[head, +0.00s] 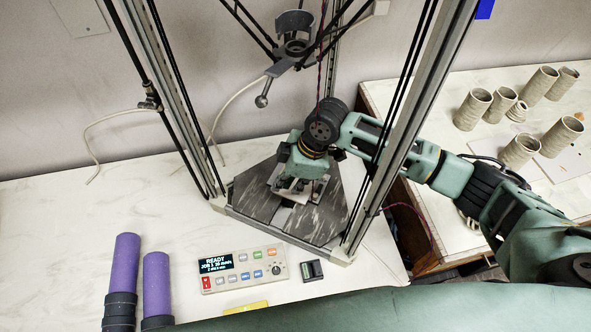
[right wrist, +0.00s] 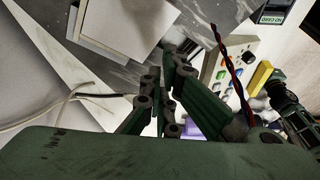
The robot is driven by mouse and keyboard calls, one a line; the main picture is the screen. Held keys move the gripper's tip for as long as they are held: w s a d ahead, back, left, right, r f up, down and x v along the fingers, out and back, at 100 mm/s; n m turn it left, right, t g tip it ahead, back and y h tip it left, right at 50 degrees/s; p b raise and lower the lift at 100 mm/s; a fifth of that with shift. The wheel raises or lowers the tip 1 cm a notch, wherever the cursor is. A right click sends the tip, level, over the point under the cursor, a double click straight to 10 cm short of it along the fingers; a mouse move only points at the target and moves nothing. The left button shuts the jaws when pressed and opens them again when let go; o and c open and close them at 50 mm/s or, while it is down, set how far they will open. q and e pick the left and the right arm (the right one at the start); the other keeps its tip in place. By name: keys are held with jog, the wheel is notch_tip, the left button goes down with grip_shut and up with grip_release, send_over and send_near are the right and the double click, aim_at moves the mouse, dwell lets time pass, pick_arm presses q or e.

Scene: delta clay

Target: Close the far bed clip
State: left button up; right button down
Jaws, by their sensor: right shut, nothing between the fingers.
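The printer's dark, marbled triangular bed (head: 252,198) lies low between the uprights of a tall delta frame. A pale square plate (right wrist: 125,30) rests on the bed in the right wrist view, and part of it shows below my gripper in the head view. My right gripper (head: 298,187) reaches in between the uprights from the right and points down over the plate. Its fingers (right wrist: 163,85) are shut with nothing between them. I cannot make out the far bed clip; the gripper and wrist cover part of the bed. My left gripper is not in view.
A control panel (head: 243,267) and a small dark card reader (head: 312,270) lie in front of the printer. Two purple cylinders (head: 126,262) stand at the front left. The nozzle carriage (head: 294,30) hangs above. Several clay cups (head: 473,109) stand on the right table.

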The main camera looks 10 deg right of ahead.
aim_at(318, 192)
jog(key=d+f+p, duration=0.2)
jog(key=shift+f, duration=0.35)
jog(key=shift+s+d, duration=0.15)
jog(key=shift+d, duration=0.45)
jog(key=shift+f, duration=0.1)
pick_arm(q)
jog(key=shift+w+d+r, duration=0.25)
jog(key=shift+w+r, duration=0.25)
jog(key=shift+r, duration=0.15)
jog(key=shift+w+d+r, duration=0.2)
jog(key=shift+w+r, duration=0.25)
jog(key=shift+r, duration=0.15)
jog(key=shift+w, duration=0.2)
pick_arm(e)
jog(key=shift+s, duration=0.1)
